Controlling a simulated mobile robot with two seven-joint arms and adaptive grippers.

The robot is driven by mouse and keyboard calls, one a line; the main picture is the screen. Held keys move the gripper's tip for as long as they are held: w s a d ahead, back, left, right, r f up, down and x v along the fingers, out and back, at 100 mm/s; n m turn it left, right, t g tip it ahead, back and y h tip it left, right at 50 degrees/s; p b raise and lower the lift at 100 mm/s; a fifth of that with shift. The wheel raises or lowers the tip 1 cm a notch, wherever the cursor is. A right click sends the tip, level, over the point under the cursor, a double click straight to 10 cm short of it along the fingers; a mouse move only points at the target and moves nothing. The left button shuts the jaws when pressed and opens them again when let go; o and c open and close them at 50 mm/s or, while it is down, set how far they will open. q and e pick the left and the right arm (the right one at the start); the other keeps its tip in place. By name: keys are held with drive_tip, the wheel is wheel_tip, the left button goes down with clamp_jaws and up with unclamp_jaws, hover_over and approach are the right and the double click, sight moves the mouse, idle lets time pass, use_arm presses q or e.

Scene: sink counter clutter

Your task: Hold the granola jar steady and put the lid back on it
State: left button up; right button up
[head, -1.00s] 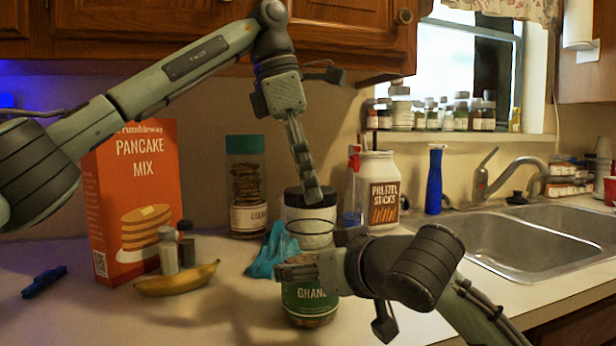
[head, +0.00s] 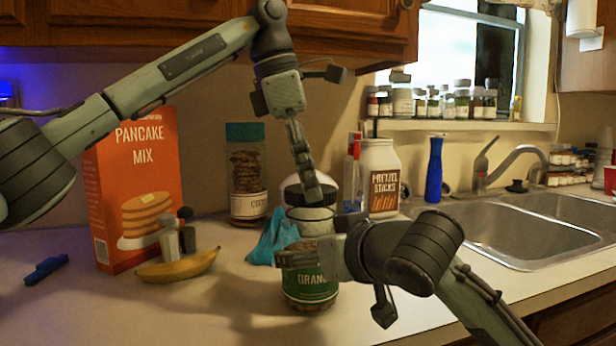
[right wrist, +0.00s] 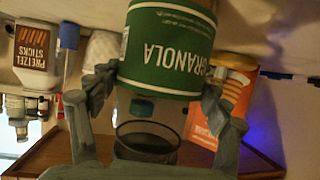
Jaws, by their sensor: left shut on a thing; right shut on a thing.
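The granola jar (head: 312,287), clear with a green label, stands on the counter front centre. It also shows upside down in the right wrist view (right wrist: 165,48). My right gripper (head: 300,255) is shut on the jar's upper part, with fingers on both sides in the wrist view (right wrist: 160,85). My left gripper (head: 312,194) is pointing down and shut on the dark lid (head: 328,196). The lid hangs above the jar with a gap between them. The lid also shows apart from the jar in the wrist view (right wrist: 147,141).
A blue cloth (head: 272,243) lies close behind the jar. A banana (head: 177,266), small shakers (head: 169,240) and a pancake mix box (head: 138,190) stand left. A cookie jar (head: 247,180) and pretzel jar (head: 380,185) stand behind. The sink (head: 500,230) is right.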

use_arm(q)
drive_tip(key=shift+f, duration=0.6)
use_arm(e)
clamp_jaws()
use_arm(q)
drive_tip(key=m+g, duration=0.1)
drive_tip(key=m, duration=0.4)
drive_tip(key=shift+w, duration=0.1)
drive_tip(key=m+g, duration=0.1)
drive_tip(key=m, duration=0.2)
drive_tip(key=shift+d+y, duration=0.1)
drive_tip(key=shift+y, duration=0.3)
drive_tip(key=m, duration=0.2)
drive_tip(key=shift+d+f+m+g+y, duration=0.1)
drive_tip(key=shift+f+m+g+y, duration=0.1)
drive_tip(key=shift+m+g+y, duration=0.15)
drive_tip(key=shift+m, duration=0.85)
drive_tip(key=shift+w+r+m, duration=0.1)
drive_tip(key=shift+r+m, duration=0.1)
drive_tip(key=shift+m, duration=0.1)
drive_tip(key=o, duration=0.8)
drive_tip(key=shift+c, duration=0.2)
